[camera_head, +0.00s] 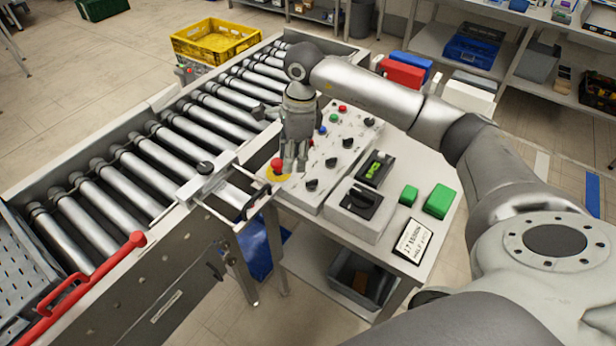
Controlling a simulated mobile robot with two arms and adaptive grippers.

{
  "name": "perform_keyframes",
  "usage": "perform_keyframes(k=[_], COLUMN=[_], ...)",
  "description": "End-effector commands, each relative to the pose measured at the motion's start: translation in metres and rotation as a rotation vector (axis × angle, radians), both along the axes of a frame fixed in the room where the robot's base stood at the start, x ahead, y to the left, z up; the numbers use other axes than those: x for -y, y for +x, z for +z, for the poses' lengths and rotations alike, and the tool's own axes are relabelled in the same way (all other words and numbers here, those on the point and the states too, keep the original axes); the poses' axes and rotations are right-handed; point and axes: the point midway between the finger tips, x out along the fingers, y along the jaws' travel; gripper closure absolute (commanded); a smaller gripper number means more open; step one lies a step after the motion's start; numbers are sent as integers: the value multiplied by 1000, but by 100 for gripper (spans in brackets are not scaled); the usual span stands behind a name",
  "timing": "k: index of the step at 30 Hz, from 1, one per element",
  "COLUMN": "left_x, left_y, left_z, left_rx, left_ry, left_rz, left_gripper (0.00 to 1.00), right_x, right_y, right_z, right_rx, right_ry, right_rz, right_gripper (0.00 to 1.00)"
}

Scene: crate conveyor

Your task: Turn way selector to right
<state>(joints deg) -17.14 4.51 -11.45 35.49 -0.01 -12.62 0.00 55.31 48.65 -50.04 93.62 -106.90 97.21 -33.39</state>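The sloped grey control panel (328,165) stands on the table beside the conveyor. It carries several small black knobs, among them one at the front (312,185), one in the middle (331,162) and one farther back (348,143). I cannot tell which of them is the way selector, nor read their labels. A larger black rotary switch (362,201) sits on a separate grey box nearer to me. My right gripper (295,163) points down over the panel's left part, close to the red mushroom button (278,165). Its fingers are close together and seem empty. My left gripper is out of view.
The roller conveyor (150,150) runs along the left, with a red handle (95,275) at its near end. A yellow crate (215,42) stands behind it. Green blocks (439,200) and a small sign (413,240) lie on the table's right side.

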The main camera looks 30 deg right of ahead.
Motion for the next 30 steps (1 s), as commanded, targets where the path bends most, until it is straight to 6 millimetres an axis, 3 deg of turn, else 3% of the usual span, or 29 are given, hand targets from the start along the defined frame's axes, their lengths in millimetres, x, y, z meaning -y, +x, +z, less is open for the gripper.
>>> perform_keyframes(k=[3, 6, 11, 21, 30], left_x=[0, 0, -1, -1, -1], left_y=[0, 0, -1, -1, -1], left_z=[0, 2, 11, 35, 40], left_rx=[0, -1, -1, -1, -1], left_ry=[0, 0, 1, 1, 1], left_rz=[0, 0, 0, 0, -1], left_gripper=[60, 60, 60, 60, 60], right_x=[30, 40, 40, 39, 39], right_y=[-1, -2, -4, -4, -3], right_z=[8, 7, -11, -73, -97], right_rx=[-24, -35, -41, -40, -35], right_ry=[-96, -127, -130, -128, -127], right_rz=[-17, -23, -23, -23, -23], right_gripper=[69, 69, 69, 69, 69])
